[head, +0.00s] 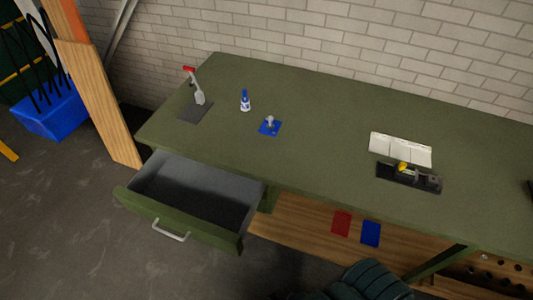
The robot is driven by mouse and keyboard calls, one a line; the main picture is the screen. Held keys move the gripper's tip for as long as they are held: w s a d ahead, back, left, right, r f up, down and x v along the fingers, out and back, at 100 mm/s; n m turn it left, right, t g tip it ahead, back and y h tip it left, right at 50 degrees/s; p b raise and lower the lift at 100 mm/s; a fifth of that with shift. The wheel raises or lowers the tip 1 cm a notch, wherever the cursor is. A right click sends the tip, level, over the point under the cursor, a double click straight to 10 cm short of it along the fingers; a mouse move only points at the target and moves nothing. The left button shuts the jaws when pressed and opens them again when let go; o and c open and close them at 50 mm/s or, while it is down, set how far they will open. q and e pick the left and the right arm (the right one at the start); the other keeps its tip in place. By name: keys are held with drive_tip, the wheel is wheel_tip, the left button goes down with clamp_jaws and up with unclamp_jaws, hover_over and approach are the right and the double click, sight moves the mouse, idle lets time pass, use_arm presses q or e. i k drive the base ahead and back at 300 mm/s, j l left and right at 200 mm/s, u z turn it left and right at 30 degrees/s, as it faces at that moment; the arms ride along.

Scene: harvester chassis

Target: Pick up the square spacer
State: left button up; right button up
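A small blue square piece (265,131) lies flat on the green workbench (310,120), left of its middle. A small grey-white part stands on top of it and covers its centre. It is the likeliest square spacer, but it is too small to be sure. Neither of my grippers is in view.
A white and blue bottle (245,102) and a red-handled tool on a dark plate (194,112) stand to the left. An open booklet (400,149) and a black tray (408,178) lie to the right. An open drawer (180,225) sticks out at the front left.

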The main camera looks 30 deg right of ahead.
sight(431, 181)
drive_tip(key=z, duration=2.65)
drive_tip(key=i+l+u, duration=0.1)
drive_tip(key=l, duration=0.3)
drive_tip(key=i+j, duration=0.05)
drive_tip(key=i, duration=0.05)
